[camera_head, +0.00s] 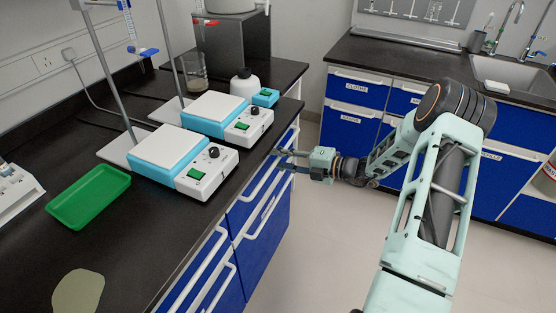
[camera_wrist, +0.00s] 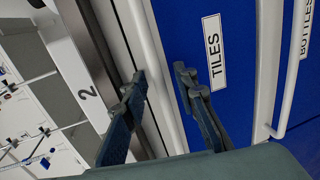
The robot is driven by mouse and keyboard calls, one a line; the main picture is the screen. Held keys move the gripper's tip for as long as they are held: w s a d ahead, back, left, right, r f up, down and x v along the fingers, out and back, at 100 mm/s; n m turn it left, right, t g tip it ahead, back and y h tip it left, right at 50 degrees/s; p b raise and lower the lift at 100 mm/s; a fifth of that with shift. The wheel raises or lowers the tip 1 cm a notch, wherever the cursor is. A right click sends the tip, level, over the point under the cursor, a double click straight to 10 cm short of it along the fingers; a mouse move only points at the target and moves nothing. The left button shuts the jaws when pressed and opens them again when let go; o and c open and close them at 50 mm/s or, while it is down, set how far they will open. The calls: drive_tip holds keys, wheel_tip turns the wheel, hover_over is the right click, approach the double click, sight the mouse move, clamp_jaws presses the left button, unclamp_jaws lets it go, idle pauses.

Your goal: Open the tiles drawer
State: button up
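The tiles drawer (camera_wrist: 190,25) has a blue front with a white TILES label (camera_wrist: 213,50) in the wrist view. Its white bar handle (camera_wrist: 150,55) runs along the drawer's edge on the counter side. The drawer looks closed. My gripper (camera_wrist: 160,80) is open, and the handle shows between its two fingers in that view. I cannot tell whether either finger touches it. In the head view my gripper (camera_head: 280,160) is at the far end of the left cabinet, just below the counter edge, and the tiles label is not readable there.
A drawer labelled BOTTLES (camera_wrist: 298,50) lies beside the tiles drawer. Two blue-white hotplates (camera_head: 183,160) and a green tray (camera_head: 88,197) stand on the dark counter (camera_head: 150,260) above. The floor (camera_head: 320,260) in front of the drawers is clear.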

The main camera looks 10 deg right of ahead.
drive_tip(key=shift+w+a, duration=0.1)
drive_tip(key=shift+a, duration=0.05)
drive_tip(key=shift+c, duration=0.3)
clamp_jaws()
